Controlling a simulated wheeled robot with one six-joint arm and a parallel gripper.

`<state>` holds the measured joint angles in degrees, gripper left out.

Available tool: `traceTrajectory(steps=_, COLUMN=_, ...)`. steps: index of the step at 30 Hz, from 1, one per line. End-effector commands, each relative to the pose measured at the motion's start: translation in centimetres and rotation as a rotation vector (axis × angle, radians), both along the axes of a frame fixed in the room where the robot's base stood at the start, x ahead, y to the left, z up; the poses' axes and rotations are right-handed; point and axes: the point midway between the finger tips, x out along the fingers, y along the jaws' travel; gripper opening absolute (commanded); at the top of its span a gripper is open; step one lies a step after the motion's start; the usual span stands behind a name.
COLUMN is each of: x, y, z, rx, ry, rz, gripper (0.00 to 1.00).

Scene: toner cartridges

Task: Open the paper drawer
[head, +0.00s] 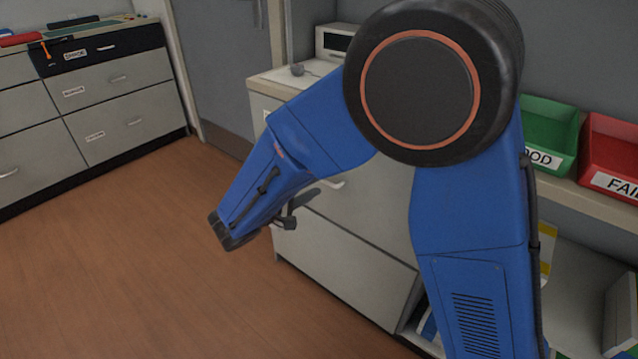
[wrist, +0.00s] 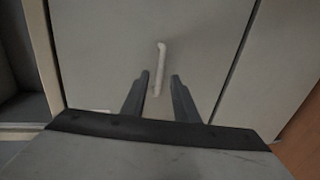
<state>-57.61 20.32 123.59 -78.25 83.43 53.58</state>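A light grey drawer front (head: 345,235) with a pale bar handle (head: 334,185) is in the cabinet behind my arm in the head view. In the wrist view the handle (wrist: 160,68) stands on the drawer front (wrist: 95,60), in line with the gap between my fingers. My gripper (head: 305,203) is open and empty, with its fingers (wrist: 160,76) on either side of the handle's line. I cannot tell how far the fingertips are from the handle. The drawer looks shut. No readable label shows on it; my arm hides part of the cabinet.
A lower panel (head: 340,265) is under this drawer. A green bin (head: 550,125) and a red bin (head: 612,150) stand on the counter at right, above an open shelf. Another cabinet (head: 120,95) with labelled drawers stands at far left. The wooden floor (head: 130,260) is clear.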

Motion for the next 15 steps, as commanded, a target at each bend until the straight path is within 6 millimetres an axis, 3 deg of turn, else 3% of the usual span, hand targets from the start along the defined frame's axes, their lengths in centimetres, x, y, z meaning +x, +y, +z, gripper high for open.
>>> traceTrajectory(steps=6, x=1.9, y=-1.5, z=-0.5, rx=0.001, ry=0.0, rz=-0.001, gripper=0.27)
traceTrajectory(steps=15, x=2.3, y=-1.8, z=-0.6, rx=0.001, ry=-0.001, rz=0.001, gripper=0.27)
